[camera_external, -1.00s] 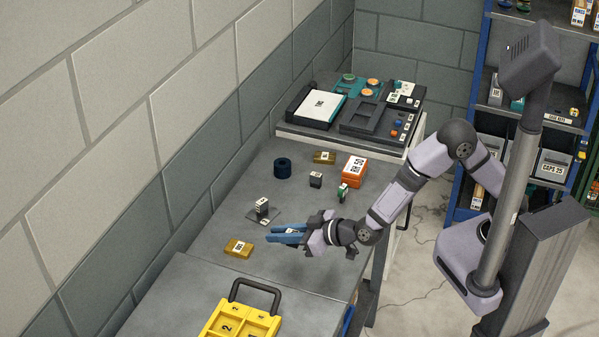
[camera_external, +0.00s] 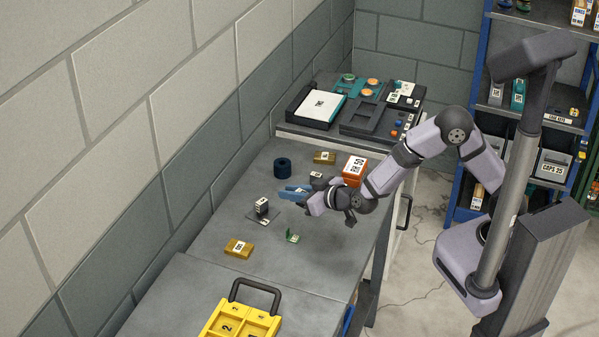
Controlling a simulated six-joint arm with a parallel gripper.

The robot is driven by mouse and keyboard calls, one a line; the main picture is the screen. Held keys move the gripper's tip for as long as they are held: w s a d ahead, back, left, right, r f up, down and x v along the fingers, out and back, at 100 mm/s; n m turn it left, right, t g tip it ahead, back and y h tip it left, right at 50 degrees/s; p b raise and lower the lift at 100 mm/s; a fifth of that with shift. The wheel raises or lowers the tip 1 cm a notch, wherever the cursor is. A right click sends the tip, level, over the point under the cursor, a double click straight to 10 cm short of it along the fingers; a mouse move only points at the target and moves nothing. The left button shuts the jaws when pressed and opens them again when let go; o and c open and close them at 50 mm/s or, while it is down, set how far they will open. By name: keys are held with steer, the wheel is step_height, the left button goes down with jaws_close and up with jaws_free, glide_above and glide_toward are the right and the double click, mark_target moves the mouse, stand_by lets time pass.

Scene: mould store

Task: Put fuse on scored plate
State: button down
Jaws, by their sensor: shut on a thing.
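A thin dark plate (camera_external: 274,219), which may be the scored plate, lies on the table to the lower left of my gripper. A small dark block with a white top (camera_external: 262,206) stands at this plate; I cannot tell whether it is on it or just beside it. A small green piece with a white label (camera_external: 292,237) rests on the table, apart from the plate.
A brass-coloured block (camera_external: 238,248) lies in front, and another (camera_external: 324,157) behind. A dark blue ring (camera_external: 282,168) and an orange box (camera_external: 355,168) stand further back. A yellow case (camera_external: 241,321) sits nearest. The table's left part is clear.

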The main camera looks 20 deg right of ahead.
steer(key=w+d+r+m+t+h+b, duration=0.1)
steer(key=w+d+r+m+h, duration=0.1)
steer(key=w+d, duration=1.2)
steer(key=w+d+r+m+t+h, duration=0.1)
steer(key=w+d+r+m+h, duration=0.15)
steer(key=w+d, duration=1.15)
steer(key=s+a+f+n+g+y, duration=0.1)
steer(key=s+a+n+y, duration=0.2)
steer(key=a+y, duration=0.1)
steer(key=shift+a+f+n, duration=0.3)
steer(key=shift+a+n, duration=0.05)
steer(key=shift+a, duration=0.45)
steer(key=shift+f+h, duration=0.1)
steer(key=shift+h, duration=0.25)
